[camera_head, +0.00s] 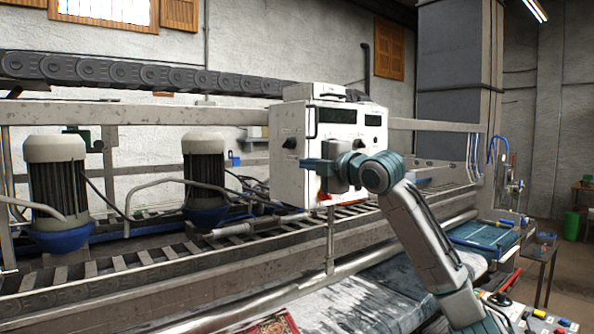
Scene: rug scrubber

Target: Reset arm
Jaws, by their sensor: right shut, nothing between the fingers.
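My right arm rises from the bottom right of the head view. Its gripper (314,168) points left, in front of the lower part of a white control box (297,130) on the machine. The gripper is shut with nothing held. I cannot tell whether it touches the box. A small red part (323,196) shows just below the gripper. The box has dark knobs and small dark display windows on its faces. My left gripper is not in view.
The rug scrubber's rail (150,115) and roller track (130,265) run across the view. Two motors (56,185) stand at left. A wet surface (350,305) lies below. A panel with coloured buttons (545,322) is at bottom right. A side table (541,255) stands at right.

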